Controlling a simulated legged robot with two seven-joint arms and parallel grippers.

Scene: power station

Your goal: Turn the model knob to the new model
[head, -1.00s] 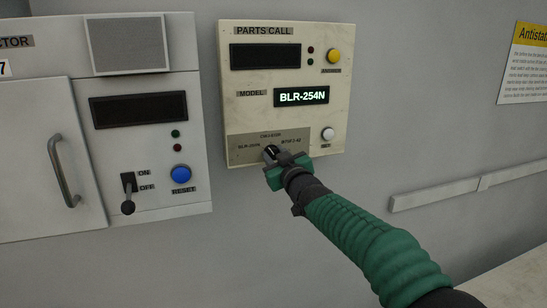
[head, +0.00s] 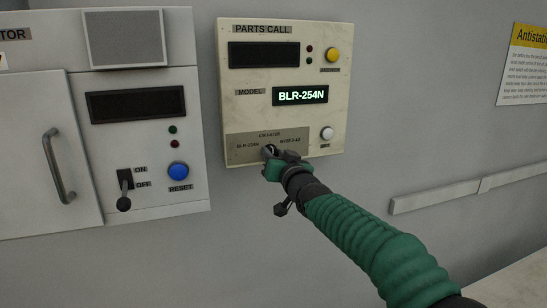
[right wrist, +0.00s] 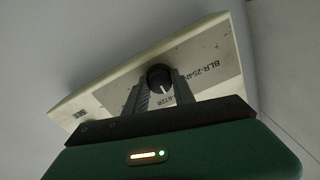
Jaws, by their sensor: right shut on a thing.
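The parts call panel (head: 230,110) is a cream box on the wall. Its model display (head: 301,95) reads BLR-254N. The dark round model knob (right wrist: 158,77) sits on a grey plate (head: 240,149) at the panel's bottom, with small labels at left, top and right. My right gripper (head: 270,151) is shut on the knob, one finger on each side in the right wrist view (right wrist: 160,90). In that view the knob's white line points down, towards a label partly hidden by my gripper. My left gripper is not in view.
A white set button (head: 327,133) and a yellow button (head: 333,55) are on the panel's right side. To the left stands a cabinet with a switch (head: 125,190), a blue reset button (head: 178,171) and a door handle (head: 59,166). A rail (head: 435,195) runs along the wall at right.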

